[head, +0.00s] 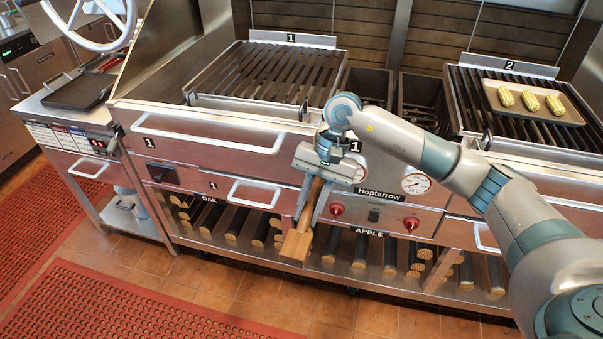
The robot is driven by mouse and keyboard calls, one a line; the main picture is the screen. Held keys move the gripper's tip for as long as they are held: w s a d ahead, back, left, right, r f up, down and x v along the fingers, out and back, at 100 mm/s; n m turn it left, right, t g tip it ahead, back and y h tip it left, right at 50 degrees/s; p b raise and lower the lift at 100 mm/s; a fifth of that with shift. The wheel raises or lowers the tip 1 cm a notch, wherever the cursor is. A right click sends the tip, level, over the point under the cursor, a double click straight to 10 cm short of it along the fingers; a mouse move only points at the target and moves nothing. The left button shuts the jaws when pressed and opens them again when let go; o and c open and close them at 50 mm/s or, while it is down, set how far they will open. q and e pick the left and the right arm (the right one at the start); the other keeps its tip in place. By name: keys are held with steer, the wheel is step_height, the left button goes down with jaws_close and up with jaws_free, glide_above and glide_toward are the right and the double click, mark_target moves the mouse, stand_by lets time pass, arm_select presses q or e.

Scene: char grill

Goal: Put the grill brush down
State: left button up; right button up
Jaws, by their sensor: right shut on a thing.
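My right gripper (312,202) is in front of the char grill's front panel, pointing down. It is shut on the wooden grill brush (296,245), which hangs below the jaws with its broad wooden end lowest. The upper part of the brush is partly hidden between the fingers, and I cannot make out its bristles. The brush is in front of the lower wood shelf. My left gripper is not in view.
Grill grate 1 (265,72) is bare. Grate 2 (471,105) holds a tray (567,114) with three corn cobs. A dark griddle plate (80,91) lies on the left side counter. Logs fill the lower shelf. Red mats (130,305) cover the floor at left.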

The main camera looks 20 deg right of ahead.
steer(key=s+f+n+g+h, duration=0.2)
steer(key=s+f+n, duration=0.5)
steer(key=s+f, duration=0.2)
steer(key=shift+s+a+f, duration=0.2)
steer(key=shift+s+a, duration=0.05)
steer(key=shift+s, duration=1)
